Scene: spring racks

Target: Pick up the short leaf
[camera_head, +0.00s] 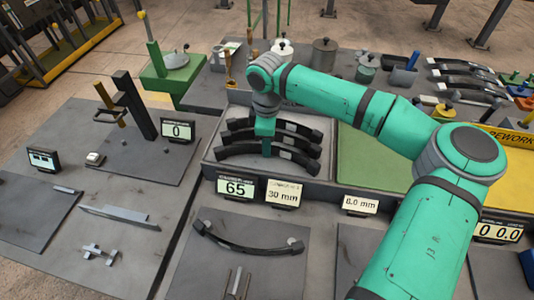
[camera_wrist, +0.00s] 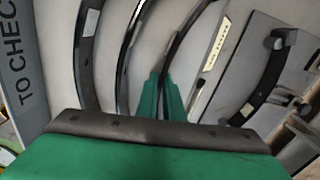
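Several dark curved leaves lie side by side in a grey tray (camera_head: 212,170). The front leaf (camera_head: 235,149) and the middle leaf (camera_head: 240,136) show on both sides of my gripper (camera_head: 266,143). Which leaf is the short one I cannot tell for sure. My gripper points down into the tray at the front leaf. In the wrist view its green fingers (camera_wrist: 163,97) are close together at a dark leaf (camera_wrist: 180,48), and they hide part of it. Whether they grip it I cannot tell. Another leaf (camera_head: 248,245) lies on the front plate, apart from my gripper.
Displays reading 65 (camera_head: 236,188) and 30 mm (camera_head: 284,194) stand before the tray. A green mat (camera_head: 365,165) is to its right, partly behind my arm. More leaves (camera_head: 465,85) lie at the back right. A dark post (camera_head: 135,103) stands at the left.

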